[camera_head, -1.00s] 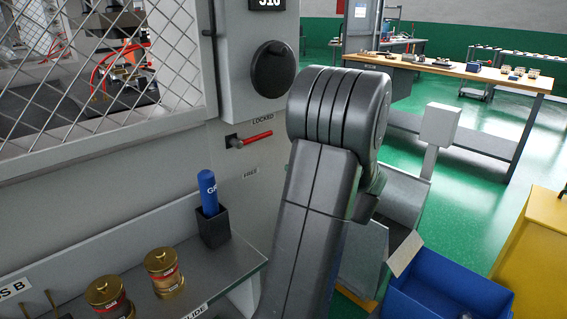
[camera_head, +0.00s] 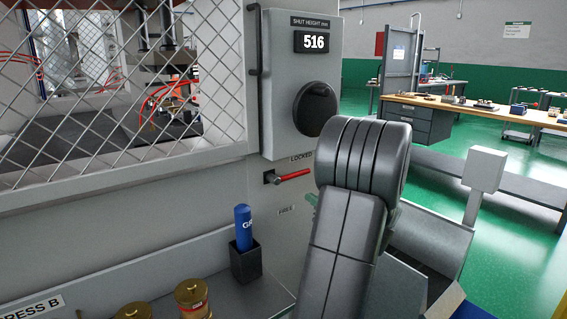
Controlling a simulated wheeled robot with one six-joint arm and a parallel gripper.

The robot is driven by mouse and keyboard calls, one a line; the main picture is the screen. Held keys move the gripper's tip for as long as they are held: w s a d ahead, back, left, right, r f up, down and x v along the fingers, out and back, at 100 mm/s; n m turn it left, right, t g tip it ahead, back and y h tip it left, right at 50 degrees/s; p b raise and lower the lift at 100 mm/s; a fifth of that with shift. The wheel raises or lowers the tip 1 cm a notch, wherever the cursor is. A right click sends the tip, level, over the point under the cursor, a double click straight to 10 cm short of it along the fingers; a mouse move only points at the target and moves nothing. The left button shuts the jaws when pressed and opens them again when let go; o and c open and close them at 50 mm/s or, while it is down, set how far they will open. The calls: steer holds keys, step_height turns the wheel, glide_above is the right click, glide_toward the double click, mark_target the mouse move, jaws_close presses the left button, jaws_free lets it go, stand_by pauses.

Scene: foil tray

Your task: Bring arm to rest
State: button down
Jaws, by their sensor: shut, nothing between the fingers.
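My arm (camera_head: 350,215) rises in the middle of the head view, with dark grey links and a thick ribbed joint at the top. It stands in front of the press's right side panel and hides part of what is behind it. My gripper is not in this view, so its jaws do not show.
The grey press has a mesh guard (camera_head: 100,90), a 516 display (camera_head: 314,42), a black knob (camera_head: 315,108) and a red-handled lever (camera_head: 290,176) near LOCKED. A blue tube (camera_head: 243,225) stands in a black holder (camera_head: 246,262) on the shelf, near brass cylinders (camera_head: 193,297). A workbench (camera_head: 480,108) stands behind.

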steer(key=shift+w+a+f+m+h+p, duration=0.15)
steer(key=shift+a+f+m+p, duration=0.1)
steer(key=shift+a+m, duration=0.8)
steer(key=shift+a+f+m+h+p, duration=0.1)
steer(key=shift+a+f+m+p, duration=0.35)
steer(key=shift+m, duration=1.05)
steer(key=shift+w+a+m+h+p, duration=0.1)
steer(key=shift+a+m+h, duration=0.05)
steer(key=shift+a+m, duration=1)
steer(key=shift+d, duration=0.15)
